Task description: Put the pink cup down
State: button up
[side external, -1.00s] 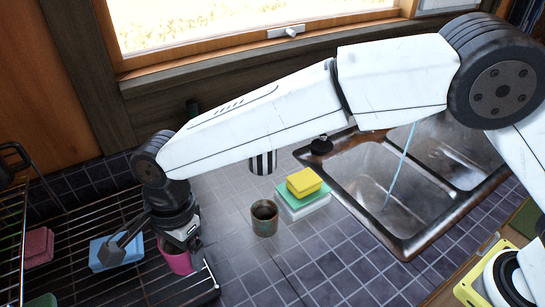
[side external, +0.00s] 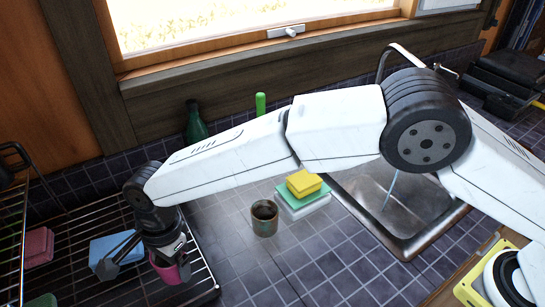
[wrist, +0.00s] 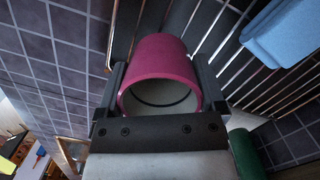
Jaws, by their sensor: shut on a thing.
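The pink cup (side external: 172,269) is in my gripper (side external: 168,256), at the right part of the black wire rack (side external: 125,285) in the side external view. In the wrist view the pink cup (wrist: 163,68) lies between the two dark fingers of my gripper (wrist: 158,85), which is shut on it. Its pale, empty inside faces the camera. Rack wires show behind the cup. I cannot tell whether the cup touches the rack.
A blue sponge (side external: 112,250) and a pink sponge (side external: 38,246) are on the rack. A brown cup (side external: 264,218) stands on the tiled counter, beside stacked sponges (side external: 303,190). The sink (side external: 385,205) is further right. Tiles in front of the brown cup are clear.

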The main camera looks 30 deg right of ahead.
jog(key=shift+f, duration=0.65)
jog(key=shift+f, duration=0.15)
jog(key=o, duration=1)
jog(key=shift+o, duration=0.2)
notch_tip(320, 180, up, 12)
jog(key=d, duration=0.1)
jog(key=shift+w+d, duration=0.15)
jog(key=shift+w, duration=0.2)
